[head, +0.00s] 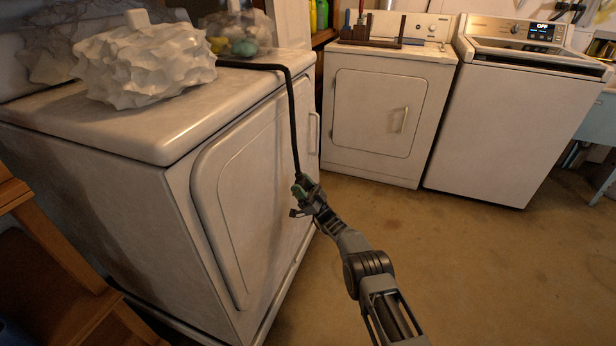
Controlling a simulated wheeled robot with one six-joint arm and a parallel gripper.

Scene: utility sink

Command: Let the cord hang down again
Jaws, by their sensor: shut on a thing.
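A black cord (292,110) lies across the back of the white dryer top at the left and bends over its front edge. From there it runs down in front of the dryer door to my gripper. My gripper (301,188) is shut on the lower end of the cord, where a small greenish piece shows between the fingers. The gripper is in front of the dryer's front face, well below its top edge. The fingertips are small here, and the exact grip is hard to make out.
The near dryer (180,130) carries a crumpled white bundle (145,62) and a clear bag (240,35) of coloured things. A second dryer (375,115) and a washer (510,120) stand behind. Wooden steps (60,270) are at the lower left. The floor (450,260) at right is clear.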

